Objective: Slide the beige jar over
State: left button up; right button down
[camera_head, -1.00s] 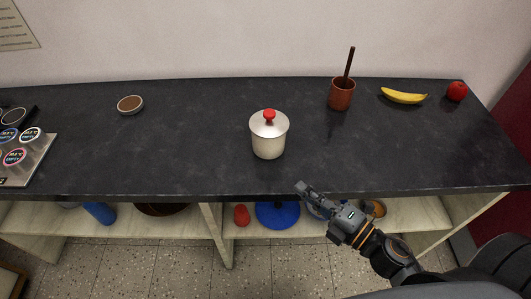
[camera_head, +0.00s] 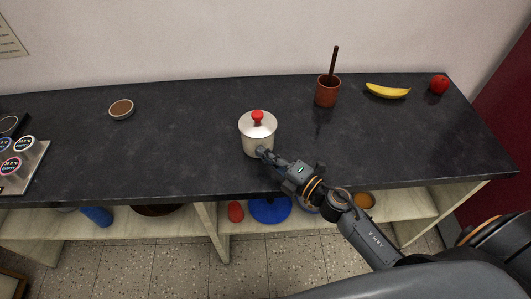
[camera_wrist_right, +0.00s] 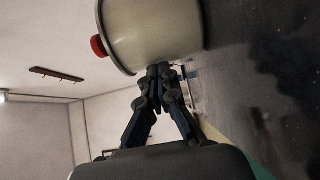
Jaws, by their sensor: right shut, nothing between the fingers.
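The beige jar (camera_head: 258,137) stands upright on the dark counter, with a silver lid and a red knob. It also shows large in the right wrist view (camera_wrist_right: 160,32), where the picture is turned on its side. My right gripper (camera_head: 263,152) is shut and empty, its fingertips at the jar's lower front right side. In the right wrist view the closed fingertips (camera_wrist_right: 158,68) are at the jar's wall, seeming to touch it. The exact contact is hard to tell. My left gripper is not in view.
The dark counter (camera_head: 180,150) is clear left and right of the jar. A small brown bowl (camera_head: 121,109) lies back left. A red-brown pot with a stick (camera_head: 327,92), a banana (camera_head: 387,91) and a red apple (camera_head: 439,84) stand back right. Capsules (camera_head: 22,150) sit far left.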

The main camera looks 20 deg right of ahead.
aim_at(272, 137)
jog(key=shift+w+d, duration=0.1)
jog(key=shift+w, duration=0.15)
jog(key=w, duration=0.2)
jog(key=w+d, duration=0.1)
jog(key=w, duration=0.2)
jog(key=w+d, duration=0.1)
jog(key=w, duration=0.1)
jog(key=shift+w, duration=0.15)
jog(key=w+d+b, duration=0.1)
jog(key=w, duration=0.2)
jog(key=w+b, duration=0.1)
jog(key=w, duration=0.1)
jog(key=w+d+b, duration=0.1)
jog(key=w, duration=0.2)
jog(key=shift+w+d+f, duration=0.15)
jog(key=shift+w+d, duration=0.15)
jog(key=shift+d, duration=0.05)
jog(key=shift+w+d, duration=0.15)
jog(key=shift+w, duration=0.4)
